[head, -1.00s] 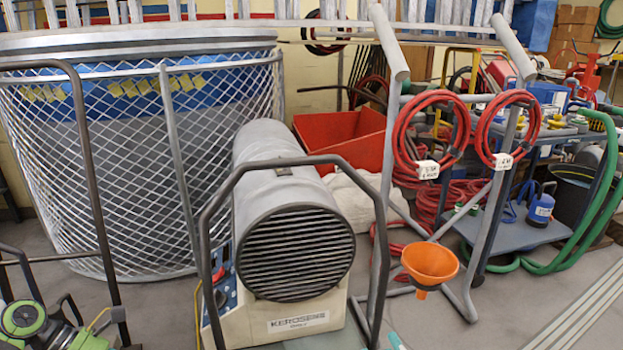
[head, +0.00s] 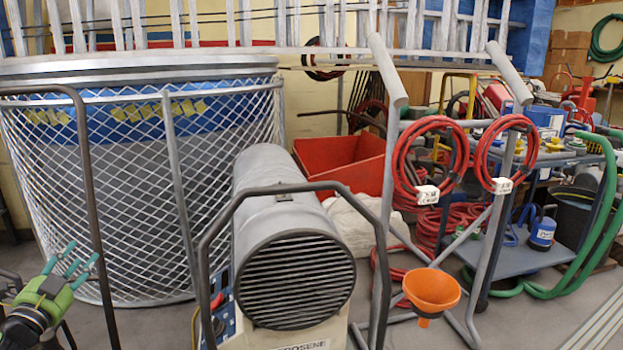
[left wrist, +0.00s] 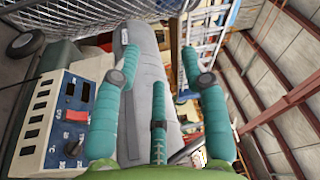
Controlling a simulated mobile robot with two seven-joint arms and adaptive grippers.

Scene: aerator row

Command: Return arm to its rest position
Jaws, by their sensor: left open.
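My left gripper (head: 74,260) shows at the lower left of the head view, green with teal fingers pointing up and to the right. Its fingers are spread and nothing is between them. It appears left of the kerosene heater (head: 293,280) and in front of the mesh-caged tank. In the left wrist view the open fingers (left wrist: 160,62) frame the heater's grey barrel (left wrist: 150,100) beyond them, with no contact visible. My right gripper is in neither view.
A dark tube frame (head: 205,275) surrounds the heater's front. A thin dark rail (head: 92,200) stands close to my left gripper, before the mesh cage (head: 140,210). A grey hose rack (head: 385,190) with red hoses and an orange funnel (head: 431,289) stands right of the heater.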

